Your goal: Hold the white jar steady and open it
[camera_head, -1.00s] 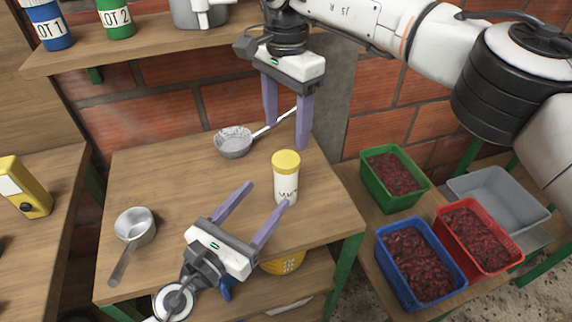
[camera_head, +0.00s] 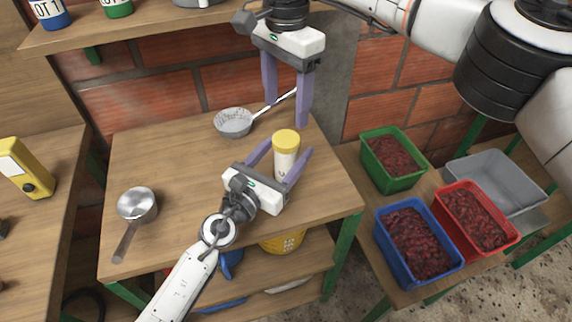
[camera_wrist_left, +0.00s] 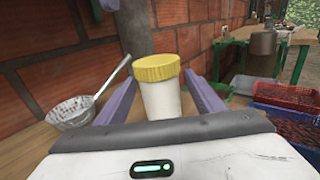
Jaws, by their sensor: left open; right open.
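The white jar (camera_head: 285,165) with its yellow lid (camera_head: 286,139) stands upright on the wooden table (camera_head: 180,165). My left gripper (camera_head: 283,154) is open, with one finger on each side of the jar's body below the lid. The left wrist view also shows the jar (camera_wrist_left: 160,99) and its yellow lid (camera_wrist_left: 156,68) between the two purple fingers. I cannot tell whether either finger touches it. My right gripper (camera_head: 287,112) is open and points down, above and behind the jar, with nothing between its fingers.
A strainer (camera_head: 234,122) lies behind the jar, its handle reaching toward my right gripper. A metal saucepan (camera_head: 137,205) sits at the table's left.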

